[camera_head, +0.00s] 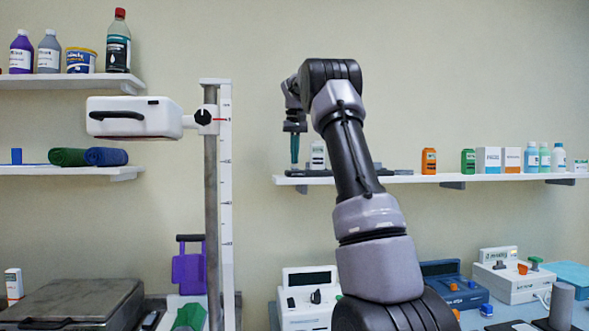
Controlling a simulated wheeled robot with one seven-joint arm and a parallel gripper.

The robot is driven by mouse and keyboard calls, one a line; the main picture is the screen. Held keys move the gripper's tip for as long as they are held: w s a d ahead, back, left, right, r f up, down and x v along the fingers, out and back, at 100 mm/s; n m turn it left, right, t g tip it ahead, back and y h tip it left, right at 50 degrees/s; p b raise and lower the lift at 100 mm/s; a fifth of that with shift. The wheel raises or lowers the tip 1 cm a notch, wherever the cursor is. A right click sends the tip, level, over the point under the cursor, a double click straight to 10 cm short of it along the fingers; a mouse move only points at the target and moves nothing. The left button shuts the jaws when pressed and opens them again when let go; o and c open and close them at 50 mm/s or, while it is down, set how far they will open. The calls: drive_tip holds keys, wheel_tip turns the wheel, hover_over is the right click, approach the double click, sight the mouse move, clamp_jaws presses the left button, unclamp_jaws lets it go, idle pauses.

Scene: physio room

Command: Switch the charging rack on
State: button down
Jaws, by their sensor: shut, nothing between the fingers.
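My gripper (295,131) points down over the left end of the right wall shelf. Its small dark fingers look shut and hold nothing. A slim teal upright shape (295,149) shows right below them; I cannot tell whether it touches them. A low dark rack-like base (320,171) lies on the shelf under my gripper and runs behind my arm to the right. It may be the charging rack, but its switch cannot be made out. My forearm hides its middle.
Orange (429,161) and green (468,161) containers, boxes and bottles fill the shelf (400,180) farther right. A height scale (225,190) stands left. Several devices, including a white one (307,300), sit below.

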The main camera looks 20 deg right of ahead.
drive_tip(key=shift+f, duration=0.65)
drive_tip(key=shift+r, duration=3.55)
